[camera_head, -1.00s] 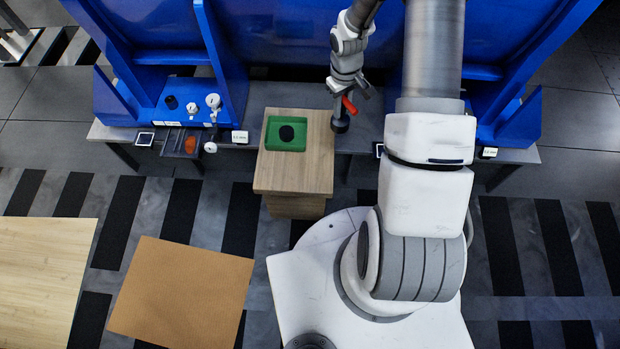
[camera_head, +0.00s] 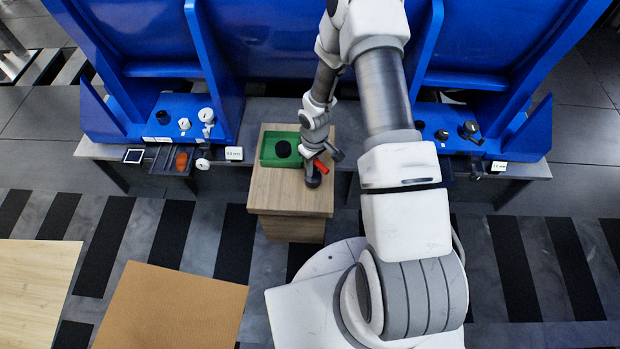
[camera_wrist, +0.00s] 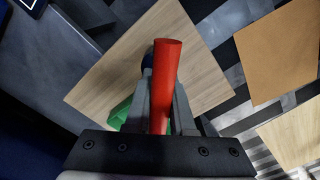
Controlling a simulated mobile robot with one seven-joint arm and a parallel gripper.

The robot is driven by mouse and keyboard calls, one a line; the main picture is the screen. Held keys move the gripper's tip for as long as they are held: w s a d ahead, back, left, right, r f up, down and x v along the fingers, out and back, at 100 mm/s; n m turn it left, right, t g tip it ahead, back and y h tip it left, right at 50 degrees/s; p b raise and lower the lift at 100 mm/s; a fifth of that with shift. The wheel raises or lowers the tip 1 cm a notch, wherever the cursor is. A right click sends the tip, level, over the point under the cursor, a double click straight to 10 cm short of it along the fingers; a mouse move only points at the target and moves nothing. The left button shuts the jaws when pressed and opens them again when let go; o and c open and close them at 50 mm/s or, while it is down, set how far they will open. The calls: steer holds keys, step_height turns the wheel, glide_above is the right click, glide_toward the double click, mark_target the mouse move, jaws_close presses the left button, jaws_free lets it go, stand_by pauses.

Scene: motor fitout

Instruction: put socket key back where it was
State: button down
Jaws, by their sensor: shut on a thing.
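The socket key seems to be the red-handled tool (camera_head: 321,167) in my gripper (camera_head: 318,160). In the wrist view its red handle (camera_wrist: 166,75) stands out between the two grey fingers (camera_wrist: 162,105), which are closed around it. A dark round part shows just below the gripper in the head view; I cannot tell whether it belongs to the tool. The gripper is over the right side of the small wooden cabinet (camera_head: 290,200), right of the green tray (camera_head: 266,160). I cannot tell whether the tool touches the cabinet top.
The green tray holds a round black piece (camera_head: 283,149). A grey ledge (camera_head: 345,162) runs behind the cabinet, under blue frames. At left are white fittings (camera_head: 206,115) and a dark tool holder (camera_head: 172,161); at right, dark fittings (camera_head: 470,128). A brown board (camera_head: 170,310) lies front left.

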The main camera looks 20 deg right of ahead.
steer(key=shift+a+f, duration=0.4)
steer(key=shift+a, duration=0.1)
steer(key=shift+f+b, duration=0.8)
steer(key=shift+f, duration=1.1)
steer(key=shift+f, duration=0.2)
steer(key=c, duration=0.8)
jaws_free()
steer(key=shift+o, duration=0.2)
